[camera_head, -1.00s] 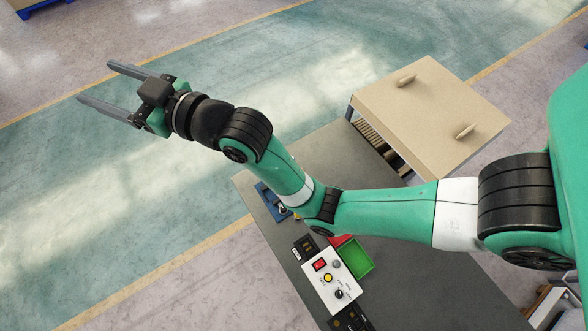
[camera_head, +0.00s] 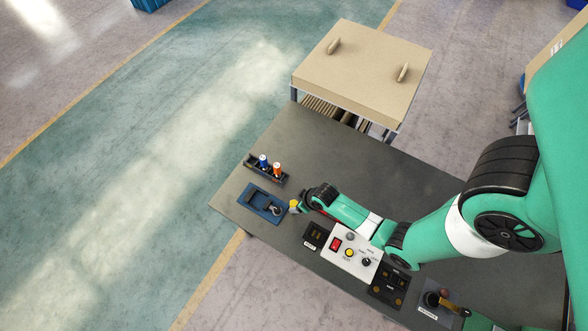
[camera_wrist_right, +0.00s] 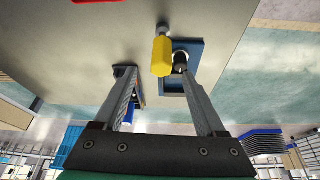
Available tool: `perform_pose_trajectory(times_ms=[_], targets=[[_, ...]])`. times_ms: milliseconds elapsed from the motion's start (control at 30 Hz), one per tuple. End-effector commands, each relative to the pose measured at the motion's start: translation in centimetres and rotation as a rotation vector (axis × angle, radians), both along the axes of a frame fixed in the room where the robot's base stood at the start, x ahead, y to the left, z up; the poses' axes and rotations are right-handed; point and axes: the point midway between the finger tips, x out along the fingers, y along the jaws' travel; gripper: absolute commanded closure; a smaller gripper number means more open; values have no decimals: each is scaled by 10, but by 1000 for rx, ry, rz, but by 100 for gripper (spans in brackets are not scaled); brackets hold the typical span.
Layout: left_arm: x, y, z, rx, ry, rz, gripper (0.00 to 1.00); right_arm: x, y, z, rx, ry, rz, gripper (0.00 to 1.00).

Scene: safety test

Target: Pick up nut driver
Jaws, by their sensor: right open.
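A yellow-handled tool, which looks like the nut driver, shows in the head view (camera_head: 294,206) at the right end of a blue tray (camera_head: 251,209). In the right wrist view its yellow handle (camera_wrist_right: 162,56) appears between and just beyond the fingertips, beside the blue tray (camera_wrist_right: 197,48). My right gripper (camera_wrist_right: 153,68) is open, and nothing is gripped between its fingers. In the head view the right arm's wrist is low over the table just right of the tool, and the fingers are mostly hidden. My left gripper is not in view.
A dark rack (camera_head: 250,172) with blue and orange items stands behind the tray. A white control box (camera_head: 341,261) and black switch panels (camera_head: 388,284) line the table's front. A beige lidded box (camera_head: 370,65) stands at the back. The table's middle (camera_head: 330,145) is clear.

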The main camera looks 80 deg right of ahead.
Motion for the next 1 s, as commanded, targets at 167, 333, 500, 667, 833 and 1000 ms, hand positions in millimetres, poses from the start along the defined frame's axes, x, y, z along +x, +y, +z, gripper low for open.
perform_pose_trajectory(times_ms=[167,333,500,667,833,1000], targets=[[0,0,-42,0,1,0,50,12,-5,-42,-1,-2,1,27],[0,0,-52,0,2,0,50,19,-7,-51,-1,-2,1,27],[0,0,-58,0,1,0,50,20,-7,-61,-1,0,2,27],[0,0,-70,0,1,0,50,25,-8,-89,1,1,2,27],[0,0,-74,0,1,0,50,31,-11,-100,-1,-1,2,27],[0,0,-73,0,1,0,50,31,-11,-99,-1,-2,2,27]])
